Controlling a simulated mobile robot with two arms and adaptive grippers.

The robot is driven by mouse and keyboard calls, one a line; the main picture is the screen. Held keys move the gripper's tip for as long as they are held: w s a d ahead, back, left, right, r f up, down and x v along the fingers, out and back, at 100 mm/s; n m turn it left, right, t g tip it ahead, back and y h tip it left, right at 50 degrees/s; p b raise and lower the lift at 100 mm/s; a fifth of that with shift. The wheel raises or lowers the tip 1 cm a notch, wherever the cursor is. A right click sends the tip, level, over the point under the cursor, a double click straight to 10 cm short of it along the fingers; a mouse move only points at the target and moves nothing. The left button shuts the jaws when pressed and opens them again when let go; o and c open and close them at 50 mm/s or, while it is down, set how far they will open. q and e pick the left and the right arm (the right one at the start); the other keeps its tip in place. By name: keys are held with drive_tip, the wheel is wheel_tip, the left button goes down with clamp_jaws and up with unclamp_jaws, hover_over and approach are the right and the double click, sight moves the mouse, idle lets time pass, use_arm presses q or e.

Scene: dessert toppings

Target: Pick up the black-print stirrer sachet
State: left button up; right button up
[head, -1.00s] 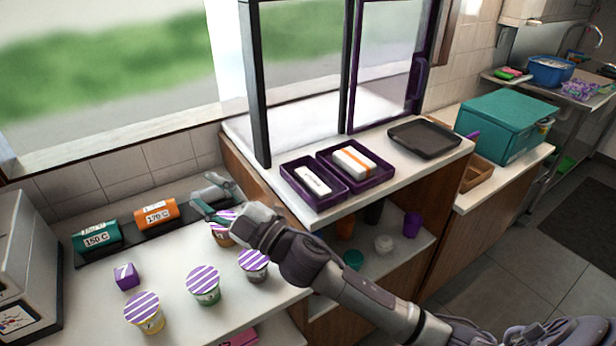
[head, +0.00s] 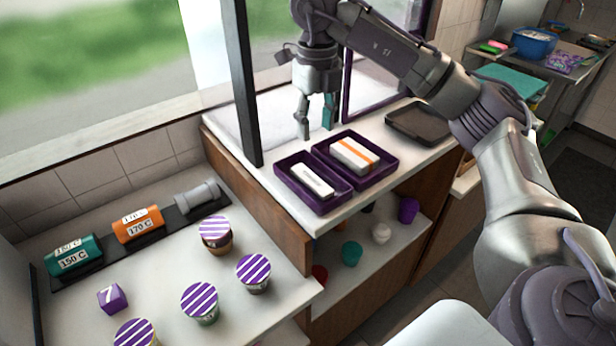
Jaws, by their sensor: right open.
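The black-print stirrer sachet (head: 312,181) is a white block with small dark print, lying in the left purple tray (head: 338,205) on the raised counter. A white sachet with an orange stripe (head: 354,155) lies in the right purple tray (head: 385,177). My right gripper (head: 315,131) points down with its fingers apart and empty. In the picture it shows just above and behind the two trays, touching neither sachet. My left gripper is out of view.
A dark flat tray (head: 420,124) is to the right of the purple trays. A dark window post (head: 243,90) stands to the left of my gripper. Several striped-lid cups (head: 200,300) and a purple cube (head: 112,298) stand on the lower left counter.

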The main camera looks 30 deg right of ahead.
hover_over(314, 180)
wheel_tip(314, 180, down, 8)
drive_tip(key=shift+s+d+r, duration=0.1)
drive_tip(key=shift+s, duration=0.05)
drive_tip(key=shift+f+p, duration=0.45)
drive_tip(key=shift+f, duration=0.05)
wheel_tip(314, 180, down, 4)
drive_tip(key=shift+r+p, duration=0.15)
drive_tip(key=shift+p, duration=0.75)
drive_tip(key=shift+f, duration=0.5)
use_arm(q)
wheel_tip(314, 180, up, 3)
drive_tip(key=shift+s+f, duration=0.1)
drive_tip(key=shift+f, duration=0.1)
use_arm(e)
drive_tip(key=shift+c, duration=0.2)
drive_tip(key=c, duration=0.5)
